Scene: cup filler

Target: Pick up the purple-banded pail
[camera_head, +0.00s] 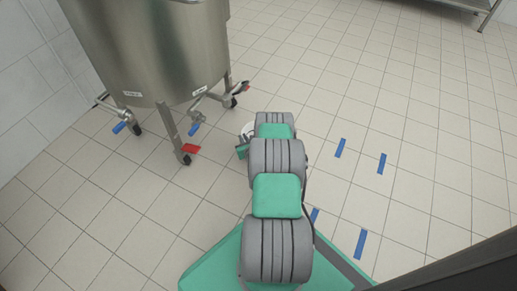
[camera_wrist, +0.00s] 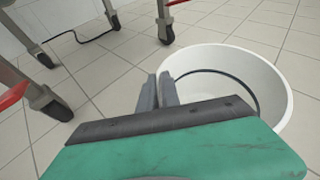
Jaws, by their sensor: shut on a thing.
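A white pail (camera_wrist: 272,88) with a round open mouth stands right of centre in the wrist view. A thin dark curved line shows inside it; no purple band shows from here. My gripper (camera_wrist: 158,84) has its two grey fingers at the pail's left rim, shut on the wall. The near part of the pail is hidden behind my green gripper body. In the head view only a small white piece of the pail (camera_head: 247,129) shows beside my arm, which hides the rest and the fingers.
A large steel tank (camera_head: 155,50) on wheeled legs stands at the upper left, with blue-handled valves and a red pedal (camera_head: 191,148). Blue tape marks (camera_head: 340,148) lie on the tiled floor to the right. A steel table (camera_head: 465,5) is at the upper right. The right-hand floor is mostly clear.

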